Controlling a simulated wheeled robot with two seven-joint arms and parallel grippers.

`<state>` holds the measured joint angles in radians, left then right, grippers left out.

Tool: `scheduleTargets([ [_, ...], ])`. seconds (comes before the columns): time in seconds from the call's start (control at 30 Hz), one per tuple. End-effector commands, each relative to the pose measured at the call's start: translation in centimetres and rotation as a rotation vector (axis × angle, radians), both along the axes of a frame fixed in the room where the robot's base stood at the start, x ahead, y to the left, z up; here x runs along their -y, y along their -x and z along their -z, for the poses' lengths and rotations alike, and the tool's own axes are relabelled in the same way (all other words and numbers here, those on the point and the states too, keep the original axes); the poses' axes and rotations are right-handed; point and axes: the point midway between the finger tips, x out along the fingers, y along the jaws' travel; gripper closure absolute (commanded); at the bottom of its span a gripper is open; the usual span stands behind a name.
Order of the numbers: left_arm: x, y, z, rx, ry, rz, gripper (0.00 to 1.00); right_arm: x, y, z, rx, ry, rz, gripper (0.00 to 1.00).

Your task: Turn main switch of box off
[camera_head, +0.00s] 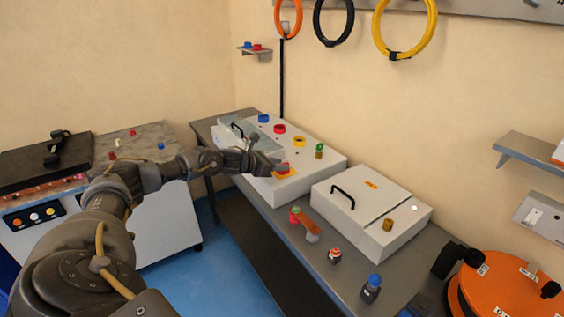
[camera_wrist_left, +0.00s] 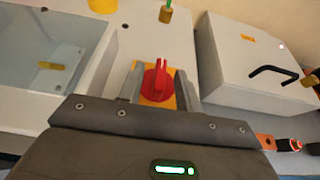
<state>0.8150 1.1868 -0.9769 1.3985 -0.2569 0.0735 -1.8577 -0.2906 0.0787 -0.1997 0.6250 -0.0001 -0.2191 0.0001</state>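The large light-grey box (camera_head: 325,153) stands on the far part of the bench. Its main switch (camera_head: 284,171), a red rotary knob on a yellow plate, is at the box's front edge, partly covered by my gripper. In the left wrist view the red knob (camera_wrist_left: 157,80) shows its raised grip upright in the picture. My left gripper (camera_head: 275,166) is open, with one finger on each side of the knob in the left wrist view (camera_wrist_left: 157,88). Gaps show between fingers and knob; contact cannot be told. My right gripper is not in view.
A second grey box (camera_head: 371,208) with a black handle stands to the right on the bench. Red, yellow and green parts sit on the large box. An orange reel (camera_head: 500,285) is at the lower right. Several loose connectors lie along the bench's front edge.

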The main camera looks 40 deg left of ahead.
Motion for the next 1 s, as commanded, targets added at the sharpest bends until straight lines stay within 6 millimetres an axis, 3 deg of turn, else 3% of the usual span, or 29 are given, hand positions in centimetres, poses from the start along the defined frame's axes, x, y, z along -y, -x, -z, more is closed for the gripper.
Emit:
scheduleTargets([
  [0.17, 0.5, -1.3, 0.5, 0.0, 0.001, 0.001, 0.65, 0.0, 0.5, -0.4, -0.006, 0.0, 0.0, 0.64],
  [0.47, 0.5, -1.5, 0.7, -0.001, -0.001, 0.0, 0.65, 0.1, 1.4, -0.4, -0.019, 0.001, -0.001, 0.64],
  [0.73, 0.5, -1.5, 0.7, -0.001, 0.0, 0.0, 0.98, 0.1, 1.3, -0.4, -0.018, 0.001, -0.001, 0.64],
  [1.0, 0.5, -1.5, 0.7, -0.001, 0.0, -0.008, 1.0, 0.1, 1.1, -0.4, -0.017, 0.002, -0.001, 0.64],
])
